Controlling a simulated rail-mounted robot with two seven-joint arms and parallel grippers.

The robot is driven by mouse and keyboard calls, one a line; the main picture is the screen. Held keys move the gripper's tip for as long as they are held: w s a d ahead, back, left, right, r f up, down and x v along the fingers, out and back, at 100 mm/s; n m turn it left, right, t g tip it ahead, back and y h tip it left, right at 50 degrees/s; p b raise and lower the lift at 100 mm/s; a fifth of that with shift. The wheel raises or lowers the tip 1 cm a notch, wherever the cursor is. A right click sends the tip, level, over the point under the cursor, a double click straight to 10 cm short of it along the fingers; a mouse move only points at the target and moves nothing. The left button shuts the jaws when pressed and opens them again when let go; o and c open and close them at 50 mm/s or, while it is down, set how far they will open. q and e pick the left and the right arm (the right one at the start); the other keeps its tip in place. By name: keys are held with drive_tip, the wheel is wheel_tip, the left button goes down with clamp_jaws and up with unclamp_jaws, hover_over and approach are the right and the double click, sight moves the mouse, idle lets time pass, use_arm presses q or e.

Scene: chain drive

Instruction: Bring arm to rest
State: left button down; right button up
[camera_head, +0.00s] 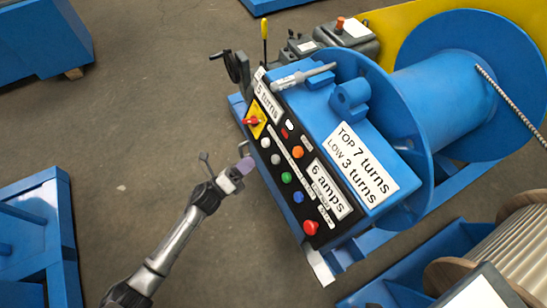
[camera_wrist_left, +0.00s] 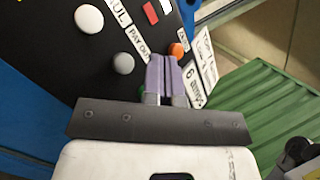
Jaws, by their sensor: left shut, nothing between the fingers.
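My left gripper (camera_head: 246,165) comes in from the lower left, with its purple fingertips just left of the black control panel (camera_head: 272,133). In the left wrist view its fingers (camera_wrist_left: 166,75) are together with nothing between them, in front of the panel. A grey button (camera_head: 275,159) and a white button (camera_head: 266,143) are near the fingertips. The grey button also shows in the wrist view (camera_wrist_left: 123,63), left of the fingers. A green button (camera_head: 286,177) is largely hidden behind the fingers in the wrist view. Contact with the panel cannot be told. My right gripper is not in view.
The panel belongs to a blue winch with a large drum (camera_head: 450,95). A red knob (camera_head: 311,227) and a red-and-yellow switch (camera_head: 253,121) stick out from it. A blue frame (camera_head: 40,240) stands at the left. The grey floor (camera_head: 130,130) between is clear.

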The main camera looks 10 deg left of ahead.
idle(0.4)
use_arm(q)
drive_tip(key=w+a+f+n+g+y, duration=0.15)
drive_tip(key=a+n+y, duration=0.35)
drive_tip(key=n+y, duration=0.5)
drive_tip(key=w+a+f+n+g+y, duration=0.15)
drive_tip(key=a+n+y, duration=0.4)
drive_tip(key=n, duration=0.85)
drive_tip(key=s+d+r+n+g+h+p, duration=0.1)
drive_tip(key=s+d+r+n+g+p, duration=0.2)
drive_tip(key=s, duration=0.8)
drive_tip(key=s+d+r+n+g+p, duration=0.1)
drive_tip(key=s+r+g+p, duration=0.3)
drive_tip(key=s, duration=0.7)
drive_tip(key=s+d+r+n+g+h+p, duration=0.1)
drive_tip(key=s+d+r+n+g+p, duration=0.15)
drive_tip(key=s+p, duration=0.55)
drive_tip(key=s+r+p, duration=0.3)
drive_tip(key=r+p, duration=3.2)
drive_tip(key=r, duration=0.1)
drive_tip(key=shift+a+r+g, duration=0.2)
drive_tip(key=shift+r+g, duration=0.15)
